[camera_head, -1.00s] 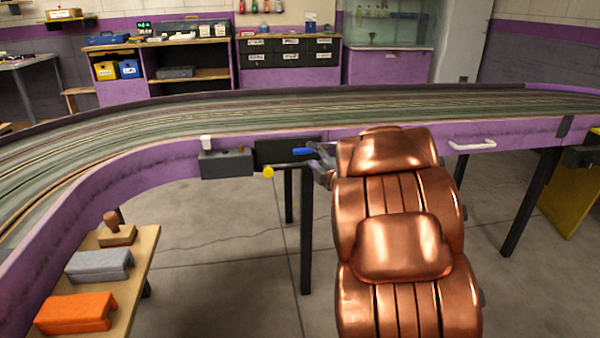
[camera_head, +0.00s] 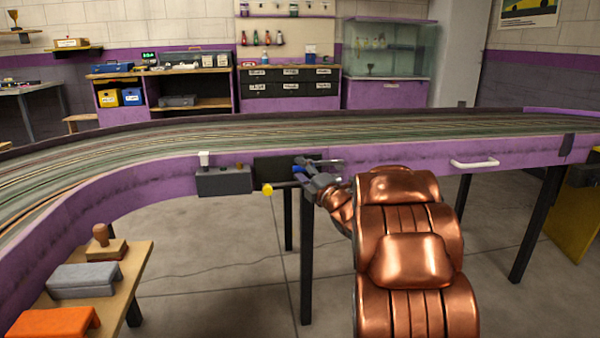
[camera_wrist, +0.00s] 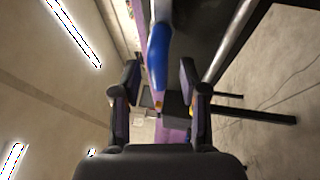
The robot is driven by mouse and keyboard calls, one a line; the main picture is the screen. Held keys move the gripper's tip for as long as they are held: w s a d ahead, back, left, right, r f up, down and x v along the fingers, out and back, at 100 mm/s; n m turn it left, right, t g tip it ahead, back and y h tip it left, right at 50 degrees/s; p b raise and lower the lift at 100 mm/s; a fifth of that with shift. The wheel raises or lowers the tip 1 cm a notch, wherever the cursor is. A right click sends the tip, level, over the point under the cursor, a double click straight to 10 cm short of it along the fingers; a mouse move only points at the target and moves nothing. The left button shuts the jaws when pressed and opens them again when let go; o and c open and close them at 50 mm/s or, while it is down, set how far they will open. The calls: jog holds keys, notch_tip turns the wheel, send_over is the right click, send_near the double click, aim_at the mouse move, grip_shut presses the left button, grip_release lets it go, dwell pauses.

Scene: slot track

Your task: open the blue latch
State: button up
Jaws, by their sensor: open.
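The blue latch (camera_head: 298,169) is a small blue lever on the front edge of the purple track table, beside a dark panel. In the wrist view the blue latch (camera_wrist: 159,52) is a long rounded blue handle, ahead of and roughly between the fingertips. My gripper (camera_head: 306,172) is at the latch in the head view and partly covers it. In the wrist view my gripper (camera_wrist: 156,75) has its two fingers spread apart with nothing clamped between them. I cannot tell whether a finger touches the latch.
A yellow-tipped rod (camera_head: 268,189) sticks out just left of the latch. A grey box (camera_head: 224,182) with a white switch is mounted farther left. A white drawer handle (camera_head: 474,164) is to the right. A wooden side table (camera_head: 125,275) stands at the lower left.

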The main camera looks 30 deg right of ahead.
jog(key=shift+w+r, duration=0.15)
jog(key=shift+w, duration=0.4)
jog(key=shift+c, duration=0.2)
grip_shut()
